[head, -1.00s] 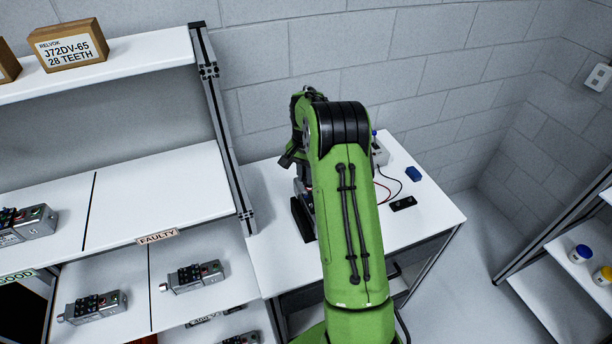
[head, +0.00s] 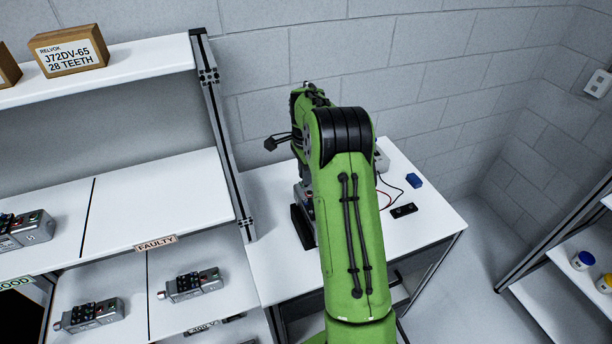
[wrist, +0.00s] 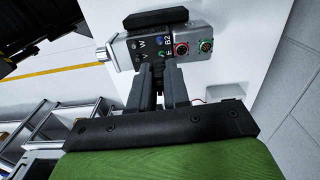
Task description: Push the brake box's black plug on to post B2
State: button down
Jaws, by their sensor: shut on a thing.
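A grey motor unit (wrist: 172,44) lies on the white table in the wrist view, with posts marked with letters, B2 among them, and two round connectors, one ringed red and one green. My gripper (wrist: 158,72) points at its post face, its fingertips close against the letters. The fingers are shut on a small dark thing, mostly hidden between them; I take it for the black plug. Whether it touches post B2 cannot be told. In the head view my arm hides the gripper and most of the motor. The grey box (head: 382,159) behind my arm has leads running near it.
On the white table (head: 430,228) lie a blue block (head: 414,180) and a black flat item (head: 403,211). A shelf rack with an upright post (head: 226,140) stands close to the left. A wall is behind; another shelf (head: 580,280) is at the right.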

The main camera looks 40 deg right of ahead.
jog(key=shift+f, duration=0.15)
jog(key=shift+f+b, duration=2.7)
jog(key=shift+f, duration=0.75)
jog(key=shift+f, duration=0.15)
jog(key=c, duration=1)
grip_release()
notch_tip(320, 180, up, 7)
jog(key=p, duration=0.5)
jog(key=shift+r+p, duration=0.2)
jog(key=shift+p, duration=0.1)
jog(key=shift+f, duration=0.1)
